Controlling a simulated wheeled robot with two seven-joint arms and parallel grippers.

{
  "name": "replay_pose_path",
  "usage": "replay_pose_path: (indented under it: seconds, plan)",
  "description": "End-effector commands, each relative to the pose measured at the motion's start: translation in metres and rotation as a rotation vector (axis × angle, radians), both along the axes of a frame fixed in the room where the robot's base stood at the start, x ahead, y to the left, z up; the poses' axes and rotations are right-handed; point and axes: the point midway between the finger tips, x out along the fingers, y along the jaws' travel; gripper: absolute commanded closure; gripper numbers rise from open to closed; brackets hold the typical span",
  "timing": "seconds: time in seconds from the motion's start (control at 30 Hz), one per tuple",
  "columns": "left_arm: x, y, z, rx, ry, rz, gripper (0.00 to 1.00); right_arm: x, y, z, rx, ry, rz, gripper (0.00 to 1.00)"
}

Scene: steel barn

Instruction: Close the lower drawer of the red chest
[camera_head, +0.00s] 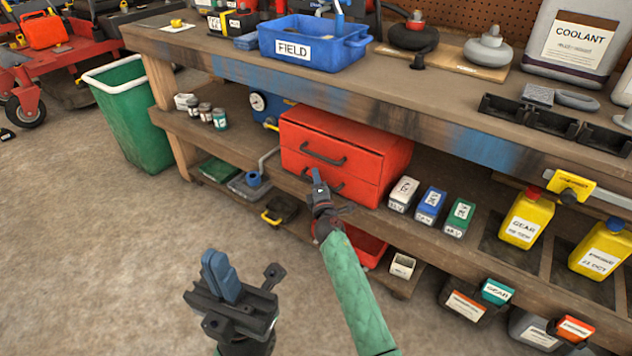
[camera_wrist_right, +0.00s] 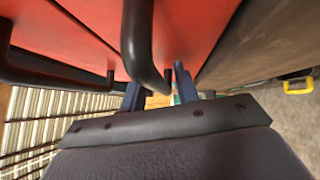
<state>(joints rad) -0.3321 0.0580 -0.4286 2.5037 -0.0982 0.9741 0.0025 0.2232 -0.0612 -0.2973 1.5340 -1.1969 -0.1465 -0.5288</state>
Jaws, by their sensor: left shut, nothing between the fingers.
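The red chest (camera_head: 345,145) stands on the lower shelf of the workbench, with two drawers one above the other. The upper drawer has a dark handle (camera_head: 323,156). The lower drawer (camera_head: 357,188) looks nearly flush with the upper one; a small gap cannot be ruled out. My right gripper (camera_head: 318,178) is in front of the lower drawer and hides part of its handle. In the right wrist view, my right gripper (camera_wrist_right: 160,88) has its fingers apart, close to red fronts and a dark handle (camera_wrist_right: 146,45); contact is unclear. My left gripper (camera_head: 222,277) is shut and empty, over the floor.
Small labelled boxes (camera_head: 431,204) stand right of the chest, with yellow bottles (camera_head: 526,219) beyond. A red bin (camera_head: 368,246) sits below, partly behind my right arm. A green bin (camera_head: 130,115) stands at the left. The floor in front is clear.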

Motion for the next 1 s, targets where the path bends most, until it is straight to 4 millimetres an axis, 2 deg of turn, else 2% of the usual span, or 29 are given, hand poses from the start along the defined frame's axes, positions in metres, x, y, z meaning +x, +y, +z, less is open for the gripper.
replay_pose_path:
  seconds: [0.57,0.73,1.0]
  plan:
    - [0.0,0.0,-0.001,0.007,0.001,-0.001,1.0,-0.003,-0.001,-0.003,-0.001,0.004,-0.001,0.66]
    - [0.0,0.0,0.001,0.007,0.001,0.002,1.0,-0.017,-0.003,-0.005,0.0,0.003,0.0,0.66]
    - [-0.001,0.002,0.003,0.006,0.001,0.013,1.0,-0.054,-0.009,-0.01,0.001,0.003,0.0,0.66]
